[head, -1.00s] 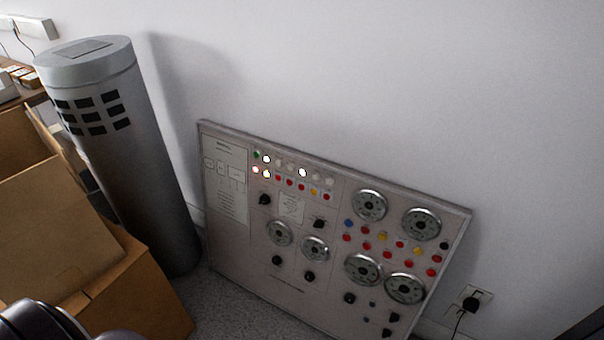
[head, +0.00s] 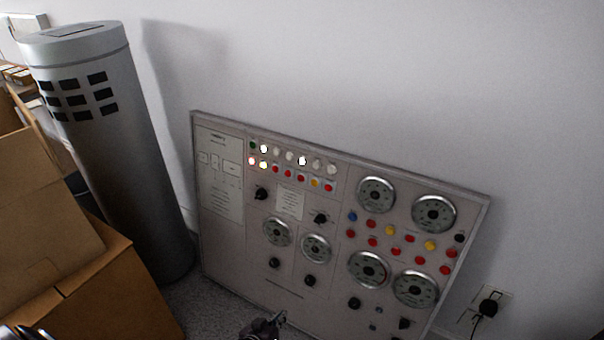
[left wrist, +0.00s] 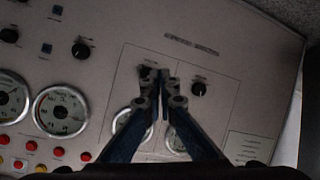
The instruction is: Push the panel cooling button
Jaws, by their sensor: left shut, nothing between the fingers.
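The control panel (head: 215,255) leans against the wall and carries lamps, push buttons, knobs and round dials. Its labels are too small to read, so I cannot tell which button is the cooling one. My left gripper (head: 281,317) is at the bottom edge of the head view, low in front of the panel. In the left wrist view its fingers (left wrist: 161,74) are shut and empty, in front of the panel face by the black knobs (left wrist: 198,89). My right gripper is not in view.
A grey cylinder (head: 105,150) stands left of the panel. Cardboard boxes (head: 110,295) fill the lower left. A wall socket with a plug (head: 488,308) is at the lower right. The wall above the panel is bare.

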